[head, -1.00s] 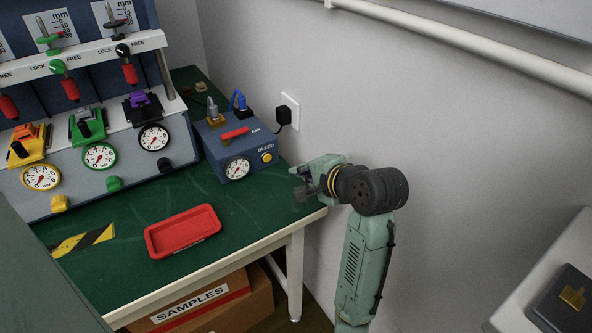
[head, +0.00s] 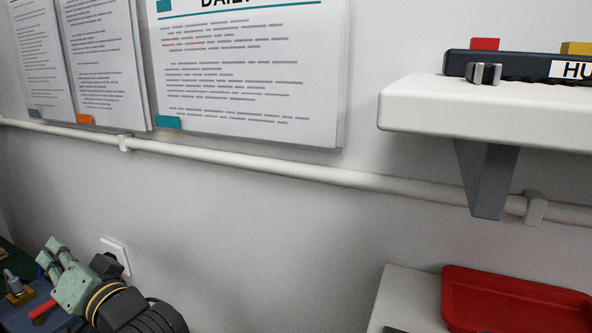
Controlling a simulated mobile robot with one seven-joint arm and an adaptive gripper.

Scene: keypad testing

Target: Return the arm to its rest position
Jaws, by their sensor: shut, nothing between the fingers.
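My gripper (head: 50,257) is at the lower left of the head view. It is pale green, its fingers are shut and nothing is held in them. The wrist behind it is dark with yellow rings, and the lower arm is cut off by the bottom edge. In the picture, the gripper is above a blue box (head: 70,325) with a red handle (head: 42,309), which is partly hidden. I cannot tell how far apart they are.
A wall outlet (head: 118,254) with a black plug is right of the gripper. A white pipe (head: 270,163) crosses the wall below posted sheets (head: 250,75). At right, a white shelf (head: 480,105) juts out above a white surface (head: 400,290) with a red tray (head: 515,300).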

